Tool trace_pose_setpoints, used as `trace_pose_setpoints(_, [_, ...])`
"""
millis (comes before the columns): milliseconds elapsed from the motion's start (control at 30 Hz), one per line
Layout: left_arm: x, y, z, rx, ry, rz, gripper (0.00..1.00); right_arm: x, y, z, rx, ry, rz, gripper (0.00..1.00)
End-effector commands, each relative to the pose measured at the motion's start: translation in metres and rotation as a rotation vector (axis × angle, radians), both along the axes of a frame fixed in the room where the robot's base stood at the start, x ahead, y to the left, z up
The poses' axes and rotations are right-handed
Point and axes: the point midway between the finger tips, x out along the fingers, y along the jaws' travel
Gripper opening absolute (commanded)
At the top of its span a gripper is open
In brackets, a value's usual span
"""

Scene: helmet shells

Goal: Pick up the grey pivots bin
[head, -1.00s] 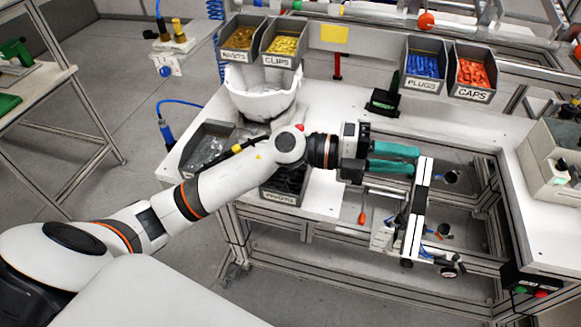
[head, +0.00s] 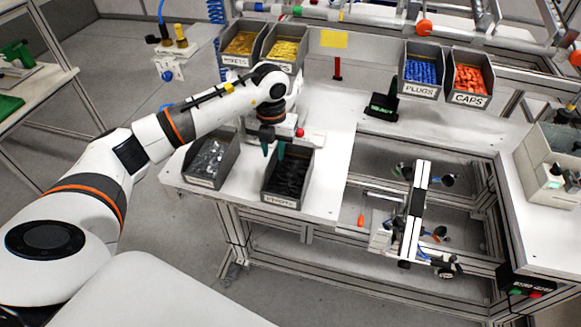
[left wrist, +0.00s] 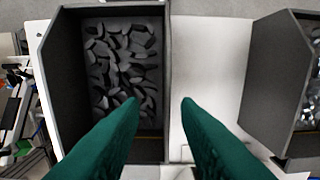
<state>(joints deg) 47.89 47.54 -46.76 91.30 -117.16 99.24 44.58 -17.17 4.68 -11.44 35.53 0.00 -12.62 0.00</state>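The grey pivots bin (head: 280,202) stands on the front edge of the white table and holds dark grey pieces. Its front label is partly readable. In the left wrist view the bin (left wrist: 72,80) fills the left half, with its pieces in plain sight. My left gripper (head: 273,151) points down over the bin's back left part. Its two teal fingers are apart with nothing between them. In the left wrist view the gripper (left wrist: 160,103) has one finger over the bin's inside and one over the bare table, with a side wall between them. My right gripper is out of view.
A bin of shiny metal parts (head: 203,182) stands just left, a narrow gap away; it also shows in the left wrist view (left wrist: 270,75). My arm covers much of the table behind. Bins of plugs (head: 421,91) and caps (head: 468,99) stand at the back right. Bare table lies right of the pivots bin.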

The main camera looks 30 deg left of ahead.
Motion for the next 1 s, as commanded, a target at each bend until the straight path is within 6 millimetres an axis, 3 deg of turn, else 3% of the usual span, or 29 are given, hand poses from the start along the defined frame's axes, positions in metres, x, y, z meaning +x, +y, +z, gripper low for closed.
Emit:
trace_pose_setpoints(267, [-0.001, 0.002, -0.021, -0.002, 0.004, 0.0, 0.29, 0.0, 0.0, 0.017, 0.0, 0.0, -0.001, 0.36])
trace_pose_setpoints(400, [-0.001, 0.008, -0.041, -0.002, 0.006, 0.0, 0.29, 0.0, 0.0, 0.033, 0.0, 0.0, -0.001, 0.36])
trace_pose_setpoints(600, [0.0, 0.007, -0.063, -0.003, 0.0, -0.002, 0.29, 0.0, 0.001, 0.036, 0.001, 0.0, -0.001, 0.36])
trace_pose_setpoints(800, [0.001, 0.007, -0.065, -0.002, -0.001, -0.002, 0.29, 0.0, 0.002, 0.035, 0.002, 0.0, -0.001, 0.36])
trace_pose_setpoints(833, [0.001, 0.007, -0.065, -0.003, -0.002, -0.002, 0.27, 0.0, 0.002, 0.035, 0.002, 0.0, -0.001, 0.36])
trace_pose_setpoints(1000, [0.001, 0.007, -0.065, -0.003, -0.002, -0.002, 0.0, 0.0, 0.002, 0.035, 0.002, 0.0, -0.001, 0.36])
